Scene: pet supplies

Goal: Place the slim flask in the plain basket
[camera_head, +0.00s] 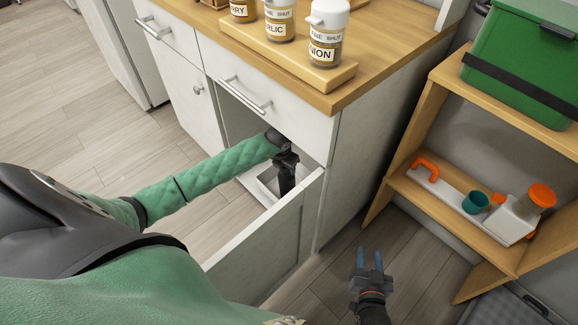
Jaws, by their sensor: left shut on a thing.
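My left gripper (286,160) reaches into the open lower cabinet and is shut on a slim dark thing (287,182), which looks like the slim flask. The flask hangs upright below the gripper, over or inside a white open-topped container (263,188), which may be the plain basket. I cannot tell whether its lower end touches the container's floor. Much of the container is hidden behind my arm and the open cabinet front. My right gripper (370,260) is open and empty, low above the floor to the right of the cabinet.
The open cabinet front (262,237) stands close to my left arm. Above is a wooden counter (345,90) with labelled spice jars (327,35). At the right, a wooden shelf (440,215) holds a white toolbox-like toy (515,220), a teal cup (475,202) and a green box (520,60).

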